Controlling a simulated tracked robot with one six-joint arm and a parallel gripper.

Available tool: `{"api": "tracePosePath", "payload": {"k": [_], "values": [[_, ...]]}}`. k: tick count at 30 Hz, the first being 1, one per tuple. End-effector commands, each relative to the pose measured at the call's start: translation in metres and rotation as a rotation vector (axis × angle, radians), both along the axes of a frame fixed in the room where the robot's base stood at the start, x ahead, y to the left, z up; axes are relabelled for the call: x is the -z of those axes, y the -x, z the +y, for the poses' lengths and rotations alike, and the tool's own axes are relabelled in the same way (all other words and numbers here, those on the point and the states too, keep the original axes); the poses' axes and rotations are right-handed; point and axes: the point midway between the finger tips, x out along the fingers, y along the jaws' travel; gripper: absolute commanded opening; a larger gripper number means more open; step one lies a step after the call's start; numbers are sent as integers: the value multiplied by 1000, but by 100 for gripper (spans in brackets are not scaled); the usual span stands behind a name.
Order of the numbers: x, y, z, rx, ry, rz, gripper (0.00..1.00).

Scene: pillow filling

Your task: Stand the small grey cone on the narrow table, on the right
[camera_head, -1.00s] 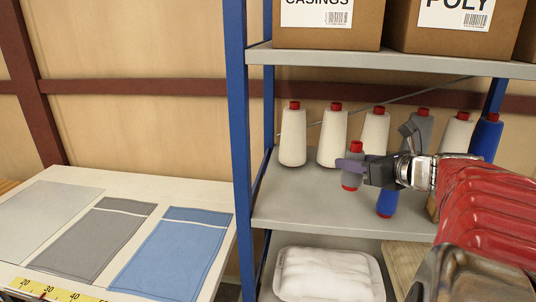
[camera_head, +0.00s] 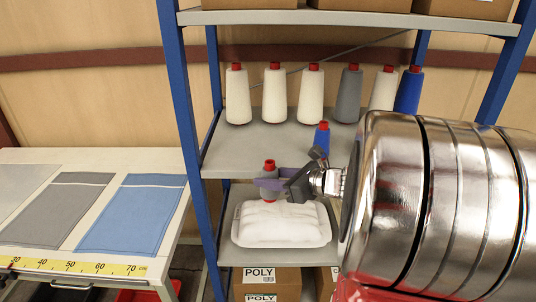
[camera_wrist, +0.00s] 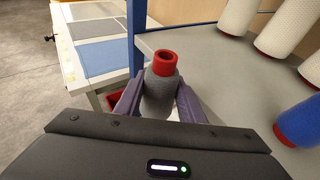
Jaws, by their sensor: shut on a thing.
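The small grey cone with a red top (camera_head: 270,185) is held in my gripper (camera_head: 270,184), in front of the shelf rack and above the level of the white tray in the head view. In the wrist view the cone (camera_wrist: 159,92) stands between the two purple-grey fingers (camera_wrist: 160,103), its red top toward the camera's far side. The gripper is shut on it. The narrow table (camera_head: 95,258) is at the left, with grey and blue cloth panels and a yellow ruler on it. It also shows in the wrist view (camera_wrist: 113,78).
Several large cones, white (camera_head: 274,95), grey (camera_head: 348,95) and blue (camera_head: 408,92), stand on the middle shelf (camera_head: 255,150). A small blue cone (camera_head: 322,138) stands near its front. A blue rack post (camera_head: 181,130) lies between cone and table. A white tray (camera_head: 240,241) sits below.

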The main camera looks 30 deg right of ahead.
Motion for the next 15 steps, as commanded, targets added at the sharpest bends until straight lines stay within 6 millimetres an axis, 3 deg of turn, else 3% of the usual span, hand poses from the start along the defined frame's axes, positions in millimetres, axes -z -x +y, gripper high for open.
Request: {"api": "tracePosePath", "payload": {"k": [6,15], "values": [[60,-13,43,-128,-7,3,10],[130,-28,94,-285,-7,-2,10]]}}
